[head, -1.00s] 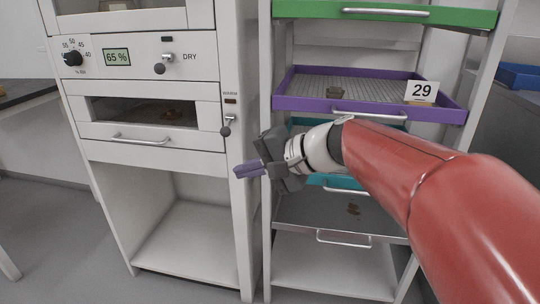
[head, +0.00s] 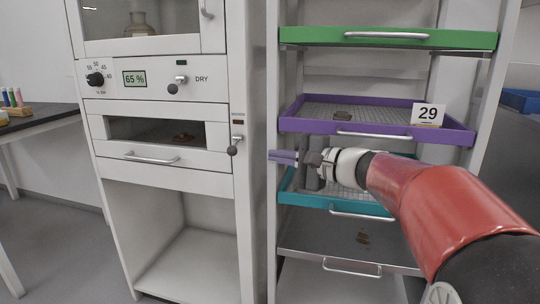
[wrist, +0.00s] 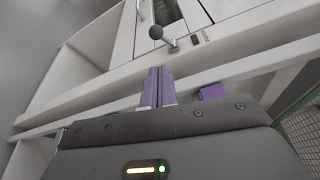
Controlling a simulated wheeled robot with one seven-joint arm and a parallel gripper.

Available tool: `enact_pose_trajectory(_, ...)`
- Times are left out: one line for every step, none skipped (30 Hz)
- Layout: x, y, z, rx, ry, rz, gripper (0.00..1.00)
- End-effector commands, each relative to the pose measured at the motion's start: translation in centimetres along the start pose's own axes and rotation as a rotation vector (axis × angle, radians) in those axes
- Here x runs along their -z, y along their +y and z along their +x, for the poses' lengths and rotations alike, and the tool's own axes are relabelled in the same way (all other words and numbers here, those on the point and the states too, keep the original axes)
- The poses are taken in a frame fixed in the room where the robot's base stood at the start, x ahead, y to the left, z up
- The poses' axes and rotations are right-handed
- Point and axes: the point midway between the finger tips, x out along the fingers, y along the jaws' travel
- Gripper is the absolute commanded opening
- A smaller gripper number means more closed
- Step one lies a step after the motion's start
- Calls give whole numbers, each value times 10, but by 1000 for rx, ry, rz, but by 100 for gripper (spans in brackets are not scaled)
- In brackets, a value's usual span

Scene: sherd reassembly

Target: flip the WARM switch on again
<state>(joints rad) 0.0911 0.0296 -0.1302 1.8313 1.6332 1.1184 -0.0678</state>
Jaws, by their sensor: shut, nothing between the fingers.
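The WARM switch (head: 234,146) is a small lever with a dark ball knob on the right post of the white cabinet. Its knob hangs down, below a small dark label plate. In the wrist view the switch knob (wrist: 156,32) is just beyond the fingertips, with the brown label plate beside it. My gripper (head: 272,157) has purple fingers closed together and empty. It is right of the switch, pointing left, apart from it. The fingers also show in the wrist view (wrist: 159,72), with a gap between their tips and the knob.
The DRY switch (head: 173,88) and the 65 % display (head: 134,78) are on the cabinet panel above. A drawer handle (head: 152,160) sticks out left of the WARM switch. A rack holds a purple tray (head: 457,135) and a teal tray (head: 293,198) near my arm.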

Motion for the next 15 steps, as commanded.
enact_pose_trajectory(-1, 1, 10, -1, -5, 0, 0)
enact_pose_trajectory(-1, 1, 15, -1, -4, 1, 0)
enact_pose_trajectory(-1, 1, 22, -1, -4, 1, 0)
enact_pose_trajectory(-1, 1, 28, -1, -4, 1, 0)
enact_pose_trajectory(-1, 1, 34, -1, -5, 1, 0)
enact_pose_trajectory(-1, 1, 42, -2, -5, 0, 0)
enact_pose_trajectory(-1, 1, 47, -2, -4, 0, 0)
enact_pose_trajectory(-1, 1, 52, -2, -4, 0, 0)
enact_pose_trajectory(-1, 1, 59, -1, -4, 0, 0)
enact_pose_trajectory(-1, 1, 63, -1, -3, 1, 0)
enact_pose_trajectory(-1, 0, 67, 0, -3, 1, 0)
enact_pose_trajectory(-1, 0, 72, 0, -3, 1, 0)
enact_pose_trajectory(-1, 0, 75, 0, -3, 0, 0)
enact_pose_trajectory(-1, 0, 78, -1, -2, 0, 0)
enact_pose_trajectory(-1, 0, 80, -1, -2, 0, 0)
